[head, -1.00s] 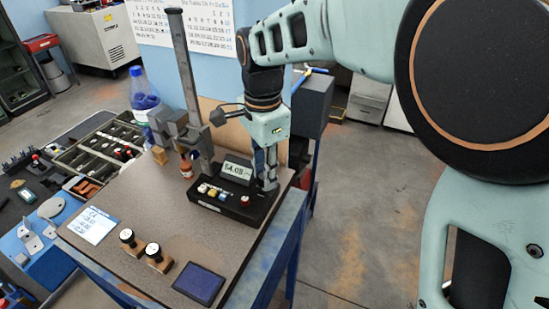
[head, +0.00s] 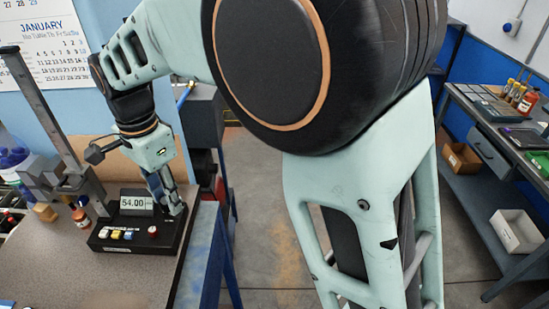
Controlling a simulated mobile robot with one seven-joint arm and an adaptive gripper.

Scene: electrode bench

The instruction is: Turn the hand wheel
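I cannot make out a hand wheel for certain in the head view. A black instrument box (head: 128,243) with coloured buttons and a red knob stands at the bench's right edge. Its display (head: 136,203) appears to read 54.00. A tall grey column stand (head: 44,110) with a grey carriage block (head: 70,183) rises behind it on the left. My gripper (head: 172,209) points down at the box's right end, just right of the display. Its fingertips are small and overlap grey metal there, so I cannot tell whether they are open or closed on something.
The speckled bench top (head: 60,262) is partly clear in front of the box. Small bottles stand at its left. My arm hides much of the centre. A second bench (head: 490,150) with bottles and white and brown bins stands far right, beyond open floor (head: 255,200).

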